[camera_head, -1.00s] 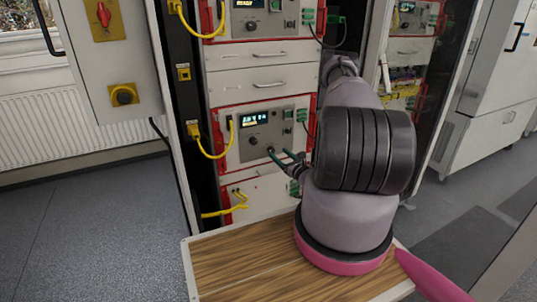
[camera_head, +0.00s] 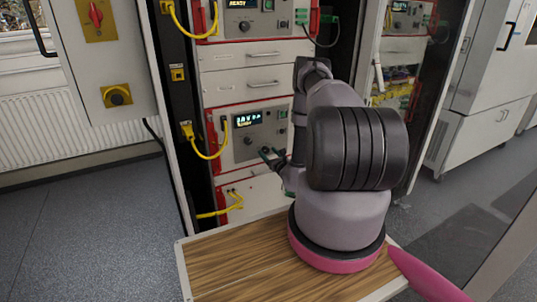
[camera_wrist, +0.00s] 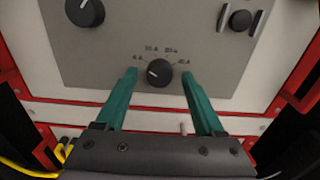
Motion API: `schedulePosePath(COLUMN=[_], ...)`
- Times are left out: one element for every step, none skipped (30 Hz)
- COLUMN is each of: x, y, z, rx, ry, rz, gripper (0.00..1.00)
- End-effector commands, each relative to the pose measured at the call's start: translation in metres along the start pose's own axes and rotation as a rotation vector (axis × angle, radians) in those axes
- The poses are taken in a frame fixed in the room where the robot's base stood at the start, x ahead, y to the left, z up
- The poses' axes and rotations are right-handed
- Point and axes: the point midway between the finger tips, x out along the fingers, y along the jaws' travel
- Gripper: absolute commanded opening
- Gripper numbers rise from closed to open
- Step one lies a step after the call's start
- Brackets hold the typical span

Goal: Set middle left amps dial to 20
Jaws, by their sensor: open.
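The amps dial (camera_wrist: 159,73) is a round black knob low on the grey front panel in the wrist view. Small scale labels, including 10 A and 20 A, curve above it. A pale mark shows on the knob's left side; its exact setting is hard to read. My gripper (camera_wrist: 161,76) is open, one green finger on each side of the knob, with gaps visible between fingers and knob. In the head view, my gripper (camera_head: 268,155) is at the lower part of the middle left unit (camera_head: 245,148), whose display (camera_head: 247,119) is lit. The dial itself is hidden there.
A larger black knob (camera_wrist: 85,11) and a socket (camera_wrist: 240,19) sit higher on the panel. A yellow cable (camera_head: 209,156) loops at the unit's left side. Drawers (camera_head: 245,81) lie above it. A wooden-topped surface (camera_head: 225,265) is below.

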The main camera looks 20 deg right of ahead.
Motion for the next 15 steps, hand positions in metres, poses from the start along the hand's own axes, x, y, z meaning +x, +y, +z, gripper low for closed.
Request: schedulePosePath(x=[0.0016, 0.0020, 0.0022, 0.0022, 0.0022, 0.0021, 0.0020, 0.0020, 0.0019, 0.0019, 0.0019, 0.0019, 0.0018, 0.0018, 0.0018], y=[0.0000, 0.0000, 0.0000, 0.0000, 0.0000, 0.0000, 0.0001, 0.0001, 0.0001, 0.0002, 0.0002, 0.0002, 0.0002, 0.0002, 0.0002], z=[0.0002, 0.0002, 0.0002, 0.0002, 0.0002, 0.0001, 0.0001, 0.0001, 0.0002, 0.0001, 0.0001, 0.0001, 0.0001, 0.0001, 0.0001], rx=[-0.001, -0.001, 0.000, 0.000, 0.000, 0.000, 0.000, 0.000, 0.000, 0.000, 0.000, 0.000, 0.000, 0.000, 0.000], ry=[0.000, 0.000, 0.000, 0.000, 0.000, 0.000, 0.000, 0.000, 0.000, 0.000, 0.000, 0.000, 0.000, 0.000, 0.000], rz=[0.000, 0.000, 0.000, 0.000, 0.000, 0.000, 0.000, 0.000, 0.000, 0.000, 0.000, 0.000, 0.000, 0.000, 0.000], gripper=[0.71, 0.71, 0.71, 0.71, 0.71, 0.71, 0.71, 0.71, 0.59, 0.48, 0.36, 0.21, 0.09, 0.00, 0.00])
